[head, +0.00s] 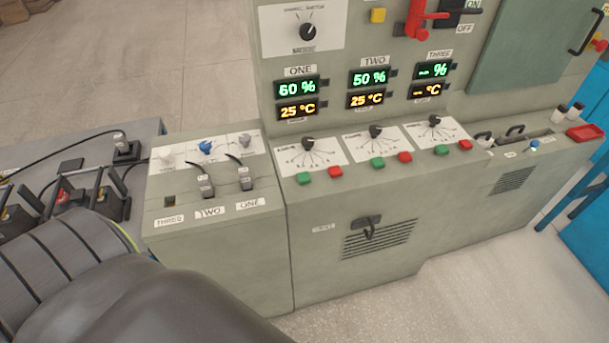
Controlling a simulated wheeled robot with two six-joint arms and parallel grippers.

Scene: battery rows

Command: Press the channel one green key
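The channel one green key (304,178) is the leftmost key on the sloped front of the grey-green console. A red key (335,171) sits just to its right. Both lie below a rotary dial (309,144) under the display marked ONE (297,87), which reads 60 % and 25 °C. Nothing covers the green key, and I cannot tell whether it is pressed in. Neither of my grippers shows in this view. A dark rounded part of my arm fills the lower left corner.
Two more green keys (378,163) and (441,150) with red partners sit to the right. A bench with black gear stands further left. The floor before the console is clear.

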